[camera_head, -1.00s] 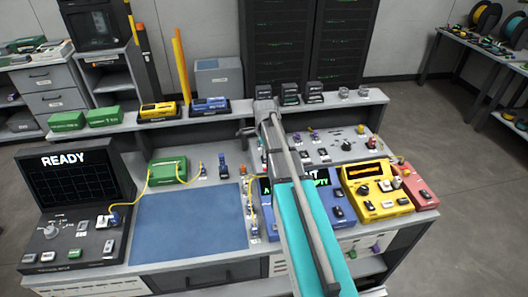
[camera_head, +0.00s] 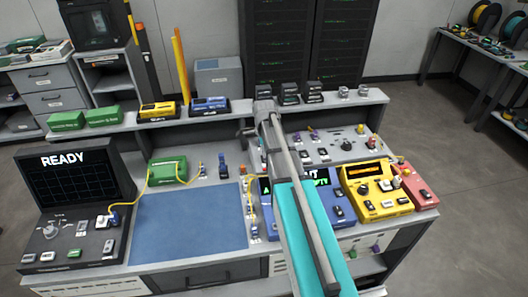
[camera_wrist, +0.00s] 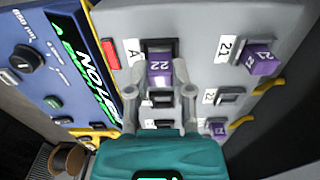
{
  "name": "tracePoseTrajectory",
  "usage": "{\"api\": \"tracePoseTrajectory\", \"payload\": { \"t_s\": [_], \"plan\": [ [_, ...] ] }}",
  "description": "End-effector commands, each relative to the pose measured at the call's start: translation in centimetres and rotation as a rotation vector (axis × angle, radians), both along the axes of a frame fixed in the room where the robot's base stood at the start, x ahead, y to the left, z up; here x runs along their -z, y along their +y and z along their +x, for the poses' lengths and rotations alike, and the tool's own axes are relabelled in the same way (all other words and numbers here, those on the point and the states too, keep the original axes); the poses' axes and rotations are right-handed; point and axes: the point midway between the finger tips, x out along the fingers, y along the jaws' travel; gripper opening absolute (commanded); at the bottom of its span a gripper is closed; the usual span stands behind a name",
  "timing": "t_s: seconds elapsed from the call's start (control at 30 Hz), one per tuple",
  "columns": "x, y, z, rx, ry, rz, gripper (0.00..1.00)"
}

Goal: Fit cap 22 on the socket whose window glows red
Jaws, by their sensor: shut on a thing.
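The purple cap 22 (camera_wrist: 159,70) is in the wrist view, between the fingertips of my gripper (camera_wrist: 159,90), which is shut on it. The cap is at the dark socket (camera_wrist: 160,46) beside the label A (camera_wrist: 134,48). Whether it is fully seated or only touching cannot be told. A red window (camera_wrist: 110,52) shows left of the label A. A label 22 (camera_wrist: 142,96) lies below, by a dark empty socket, partly covered by my finger. In the head view my arm hides the gripper and the cap.
A blue unit (camera_wrist: 50,60) with a green-lettered screen is close on the left. A yellow unit (camera_head: 378,187) and a red one (camera_head: 419,185) stand on the bench's right.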

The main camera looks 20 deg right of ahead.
Motion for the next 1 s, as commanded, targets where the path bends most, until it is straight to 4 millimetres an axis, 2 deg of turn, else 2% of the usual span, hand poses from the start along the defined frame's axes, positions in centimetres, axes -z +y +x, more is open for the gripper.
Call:
{"api": "tracePoseTrajectory", "payload": {
  "t_s": [0.73,0.77,0.97,1.0],
  "plan": [
    [0.91,0.01,0.00,0.000,0.000,0.000,0.00],
    [0.91,0.01,0.00,0.000,0.000,0.000,0.31],
    [0.91,0.01,0.00,0.000,0.000,0.000,0.68],
    [0.91,0.00,0.00,0.000,0.000,0.000,0.69]
  ]
}}
